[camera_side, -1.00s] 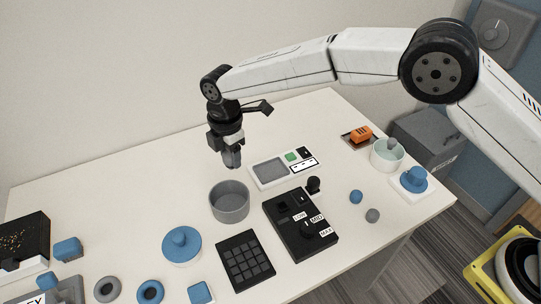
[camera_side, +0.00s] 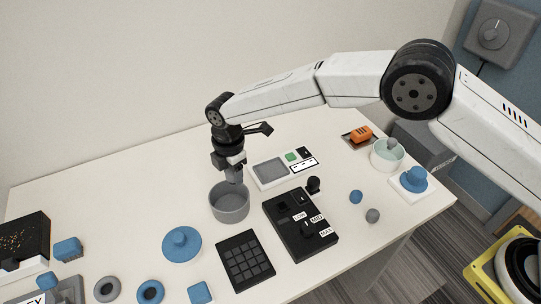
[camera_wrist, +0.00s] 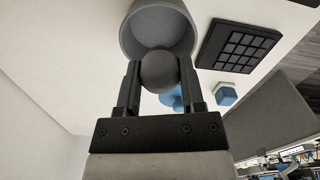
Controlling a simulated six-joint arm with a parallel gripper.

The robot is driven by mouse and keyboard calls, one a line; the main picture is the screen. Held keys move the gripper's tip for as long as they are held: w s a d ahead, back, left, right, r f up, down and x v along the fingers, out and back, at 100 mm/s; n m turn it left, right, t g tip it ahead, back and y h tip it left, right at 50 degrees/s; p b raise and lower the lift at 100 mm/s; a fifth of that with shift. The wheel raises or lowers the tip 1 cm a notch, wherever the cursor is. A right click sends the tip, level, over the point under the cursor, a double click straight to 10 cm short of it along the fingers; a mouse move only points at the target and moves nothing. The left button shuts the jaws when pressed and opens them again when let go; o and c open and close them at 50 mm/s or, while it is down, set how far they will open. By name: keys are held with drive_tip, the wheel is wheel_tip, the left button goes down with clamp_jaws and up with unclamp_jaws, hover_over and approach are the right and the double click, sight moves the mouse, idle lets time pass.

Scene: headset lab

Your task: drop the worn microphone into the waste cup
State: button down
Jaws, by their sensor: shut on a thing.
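My gripper (camera_wrist: 158,85) is shut on a dark grey round piece, the microphone (camera_wrist: 158,70), held between its two fingers in the wrist view. In the side view my gripper (camera_side: 235,174) points down at the back rim of the grey waste cup (camera_side: 229,207). The cup also shows in the wrist view (camera_wrist: 133,33), just beyond the held piece. The held piece is hard to make out in the side view. I cannot tell whether it is above the cup's opening or just behind its rim.
A dark grid tray (camera_side: 246,260) and a black box with labels (camera_side: 300,225) stand in front of the cup. A blue lidded round thing (camera_side: 181,245) is at left front. A white panel (camera_side: 282,169) lies right behind. A pale green cup (camera_side: 387,156) stands far right.

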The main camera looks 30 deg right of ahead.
drive_tip(key=shift+c, duration=0.6)
unclamp_jaws()
drive_tip(key=shift+r, duration=0.1)
drive_tip(key=shift+r, duration=3.85)
drive_tip(key=shift+d, duration=0.1)
